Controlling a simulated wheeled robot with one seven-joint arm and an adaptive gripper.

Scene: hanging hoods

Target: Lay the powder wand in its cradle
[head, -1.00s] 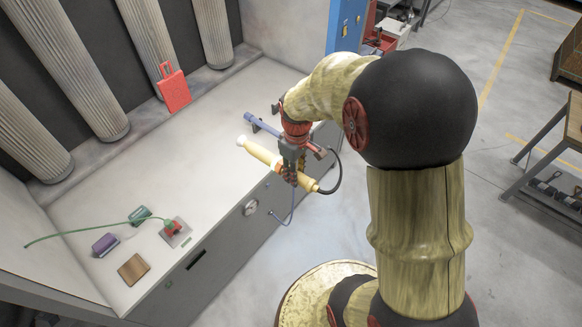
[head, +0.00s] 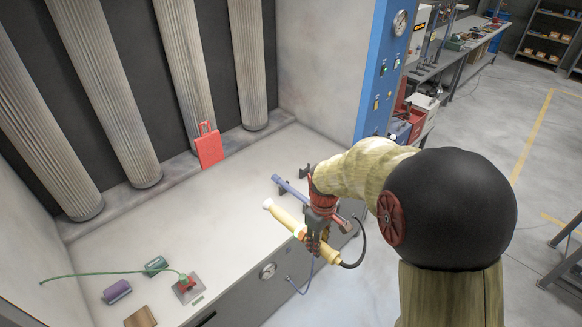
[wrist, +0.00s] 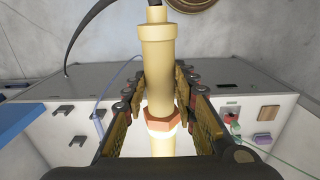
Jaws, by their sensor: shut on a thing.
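The powder wand (head: 284,216) is a cream rod with a pale flared tip, an orange collar and a black cable at its rear end. My gripper (head: 314,238) is shut on it near the collar. In the wrist view the wand (wrist: 158,60) runs between my two fingers (wrist: 159,95). It is held tilted near the bench's front edge, apart from the dark brackets. These dark brackets (wrist: 61,138), which look like the cradle, stand on the bench top. In the head view one bracket (head: 282,190) shows beside a bluish rod (head: 289,187), partly hidden by my gripper.
A red tagged plate (head: 208,150) leans at the back by the ribbed hoods. A green-hosed tool on a plate (head: 188,288), a purple block (head: 117,291) and a wooden block (head: 140,318) lie at the front left. The bench middle (head: 190,215) is clear. A blue panel (head: 384,70) stands right.

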